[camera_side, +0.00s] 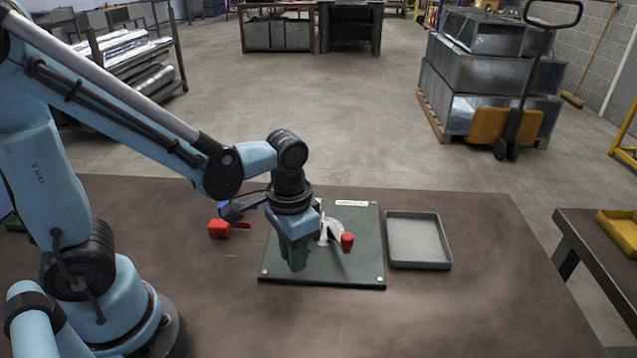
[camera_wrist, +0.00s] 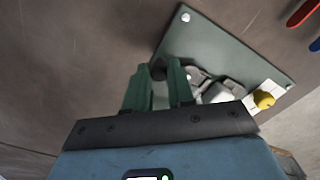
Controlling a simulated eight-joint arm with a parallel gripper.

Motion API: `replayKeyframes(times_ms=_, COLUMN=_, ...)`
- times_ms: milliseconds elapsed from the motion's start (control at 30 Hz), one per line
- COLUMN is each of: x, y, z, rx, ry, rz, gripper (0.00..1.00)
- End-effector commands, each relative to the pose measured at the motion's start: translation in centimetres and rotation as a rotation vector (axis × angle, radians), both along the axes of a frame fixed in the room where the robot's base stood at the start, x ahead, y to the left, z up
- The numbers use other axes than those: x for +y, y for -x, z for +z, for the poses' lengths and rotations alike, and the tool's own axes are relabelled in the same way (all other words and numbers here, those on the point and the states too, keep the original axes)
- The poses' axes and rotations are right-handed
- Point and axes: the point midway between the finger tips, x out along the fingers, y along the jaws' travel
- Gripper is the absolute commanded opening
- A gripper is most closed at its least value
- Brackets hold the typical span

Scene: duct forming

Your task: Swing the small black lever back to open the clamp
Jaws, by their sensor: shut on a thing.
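The clamp (camera_side: 328,228) is a light grey metal device on a dark green plate (camera_side: 370,270), with a red tip (camera_side: 347,242) at its right. My gripper (camera_side: 295,258) points down over the left part of the plate, and its green fingers and wrist hide part of the clamp. In the wrist view the two green fingers (camera_wrist: 160,78) stand a small gap apart. The clamp's grey body (camera_wrist: 217,90) is just right of the fingers, partly hidden. The lever's full length is hidden.
An empty grey tray (camera_side: 420,242) lies right of the plate. A red-handled tool (camera_side: 220,229) lies left of it on the brown table. A yellow knob (camera_wrist: 264,99) shows in the wrist view. The front of the table (camera_side: 440,320) is clear.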

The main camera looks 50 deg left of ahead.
Motion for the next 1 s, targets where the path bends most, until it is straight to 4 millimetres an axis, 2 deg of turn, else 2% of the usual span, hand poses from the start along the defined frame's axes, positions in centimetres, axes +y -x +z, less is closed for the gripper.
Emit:
replayKeyframes(times_ms=300, x=-0.54, y=-0.41, z=0.00, rx=0.000, ry=0.003, rz=0.119, gripper=0.00)
replayKeyframes(times_ms=833, x=-0.64, y=-0.53, z=0.00, rx=-0.002, ry=0.004, rz=0.142, gripper=0.00)
replayKeyframes(times_ms=867, x=-0.65, y=-0.53, z=0.00, rx=-0.002, ry=0.004, rz=0.142, gripper=0.24)
replayKeyframes(times_ms=1000, x=-0.62, y=-0.53, z=0.00, rx=-0.002, ry=0.003, rz=0.142, gripper=0.46)
